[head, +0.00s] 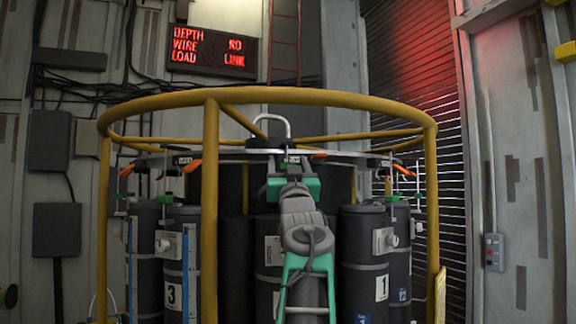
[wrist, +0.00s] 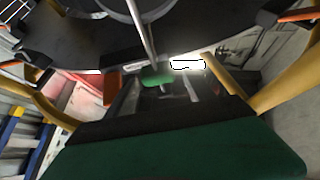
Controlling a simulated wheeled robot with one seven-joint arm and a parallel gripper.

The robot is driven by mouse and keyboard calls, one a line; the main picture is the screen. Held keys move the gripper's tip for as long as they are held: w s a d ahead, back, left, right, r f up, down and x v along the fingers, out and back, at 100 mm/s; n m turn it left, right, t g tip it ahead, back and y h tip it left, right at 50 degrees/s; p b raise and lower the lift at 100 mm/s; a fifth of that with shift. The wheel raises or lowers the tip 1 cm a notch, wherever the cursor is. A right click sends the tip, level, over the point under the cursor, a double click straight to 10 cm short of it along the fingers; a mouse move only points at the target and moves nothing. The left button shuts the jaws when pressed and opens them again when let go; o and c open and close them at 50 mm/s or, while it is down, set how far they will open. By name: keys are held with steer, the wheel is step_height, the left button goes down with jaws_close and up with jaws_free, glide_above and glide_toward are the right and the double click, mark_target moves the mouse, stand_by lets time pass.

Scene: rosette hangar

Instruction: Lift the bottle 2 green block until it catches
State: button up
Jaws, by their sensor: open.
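My gripper (head: 292,172) is raised in front of the middle of the rosette, under its top plate. In the wrist view its open jaws (wrist: 160,92) point at a small green block (wrist: 157,77) on a thin rod. The block appears just beyond or between the fingertips; I cannot tell if they touch it. In the head view my arm largely hides the bottle behind it (head: 268,258), between bottles 3 (head: 182,270) and 1 (head: 365,262). Its number is not readable. An orange lever (wrist: 110,84) is left of the block in the wrist view.
A yellow ring rail (head: 270,97) with upright posts (head: 210,210) surrounds the rosette, close to my arm. Other bottles have green blocks (head: 165,199) and orange levers (head: 192,166). A red-lettered display (head: 213,51) hangs on the back wall.

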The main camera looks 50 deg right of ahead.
steer(key=b+v, duration=0.9)
steer(key=shift+b, duration=0.4)
steer(key=shift+s+d+f, duration=0.1)
